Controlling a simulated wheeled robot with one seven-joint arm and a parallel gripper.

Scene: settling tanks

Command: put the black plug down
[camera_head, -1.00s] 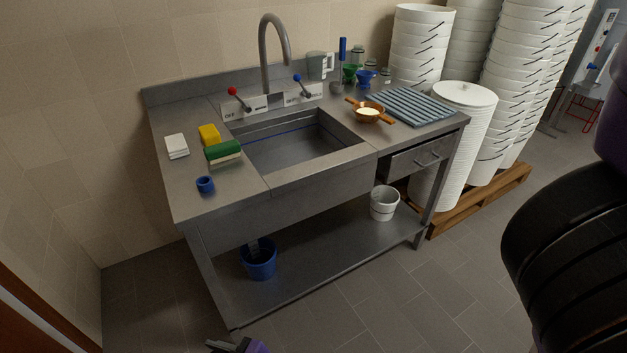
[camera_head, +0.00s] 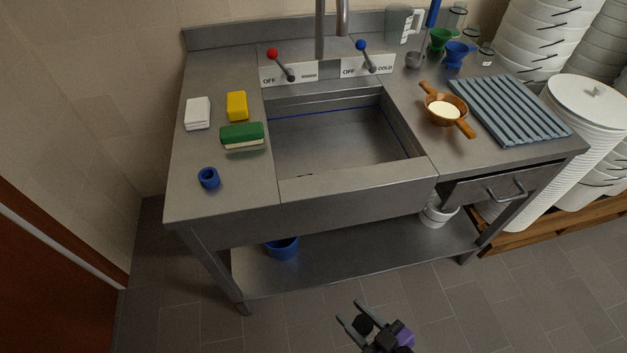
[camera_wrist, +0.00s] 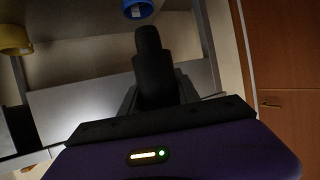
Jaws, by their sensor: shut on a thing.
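The black plug (camera_wrist: 148,50) is held in my gripper and stands out past the fingers in the wrist view. In the head view my gripper (camera_head: 350,313) is at the bottom, in front of the sink table and over the floor. The plug (camera_head: 363,323) shows there as a small dark lump between the two fingers. The gripper is shut on the plug, clear of the table. The steel sink table (camera_head: 240,190) has an empty-looking basin (camera_head: 335,140); its drain cannot be made out.
On the left top are a blue ring-shaped cup (camera_head: 208,178), a green-topped sponge (camera_head: 242,135), a yellow sponge (camera_head: 237,106) and a white stack (camera_head: 197,113). A copper strainer (camera_head: 445,109) and a ribbed mat (camera_head: 510,110) lie right. A blue bucket (camera_head: 282,248) stands below.

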